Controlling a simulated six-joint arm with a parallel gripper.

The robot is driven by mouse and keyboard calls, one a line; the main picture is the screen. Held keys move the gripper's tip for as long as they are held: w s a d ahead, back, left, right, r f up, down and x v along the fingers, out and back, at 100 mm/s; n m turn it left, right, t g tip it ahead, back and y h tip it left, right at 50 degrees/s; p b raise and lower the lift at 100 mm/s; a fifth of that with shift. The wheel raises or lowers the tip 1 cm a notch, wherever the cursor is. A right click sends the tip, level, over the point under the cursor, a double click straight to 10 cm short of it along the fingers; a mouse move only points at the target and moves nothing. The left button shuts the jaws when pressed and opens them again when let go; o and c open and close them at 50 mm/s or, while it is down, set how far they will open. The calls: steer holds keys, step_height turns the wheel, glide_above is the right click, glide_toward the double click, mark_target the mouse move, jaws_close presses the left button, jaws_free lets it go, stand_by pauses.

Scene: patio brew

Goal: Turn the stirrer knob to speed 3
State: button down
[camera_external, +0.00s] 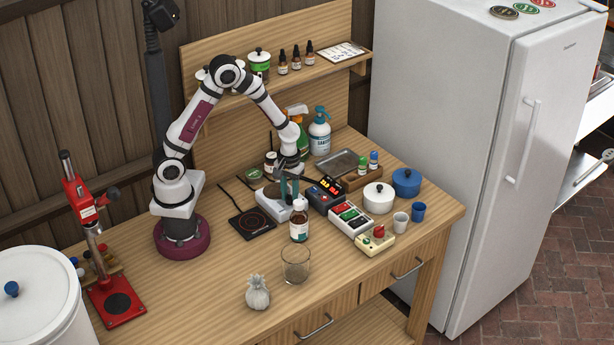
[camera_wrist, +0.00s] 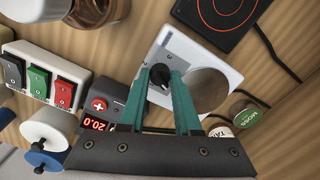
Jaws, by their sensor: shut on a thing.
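The stirrer is a white box (camera_external: 270,208) on the bench, below my gripper; it also shows in the wrist view (camera_wrist: 183,48) with a round grey plate (camera_wrist: 209,90) on top. Its black knob (camera_wrist: 159,78) sits on the stirrer's face beside the plate. My gripper (camera_external: 289,194) points down at the stirrer. In the wrist view its teal fingers (camera_wrist: 160,75) stand on either side of the knob, shut on it. In the external view the fingers hide the knob.
A black hot plate (camera_external: 252,223) lies left of the stirrer. A brown bottle (camera_external: 299,225) stands close in front, with a glass beaker (camera_external: 295,266) nearer the edge. A controller (camera_external: 326,192) and a rocker switch box (camera_external: 351,219) stand to the right.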

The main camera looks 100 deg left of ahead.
steer(key=m, duration=0.5)
steer(key=shift+m, duration=0.3)
steer(key=m, duration=1)
steer(key=shift+m, duration=0.4)
steer(key=m, duration=0.5)
steer(key=shift+m, duration=0.3)
steer(key=m, duration=1)
steer(key=shift+m, duration=0.4)
steer(key=m, duration=1)
steer(key=shift+m, duration=0.4)
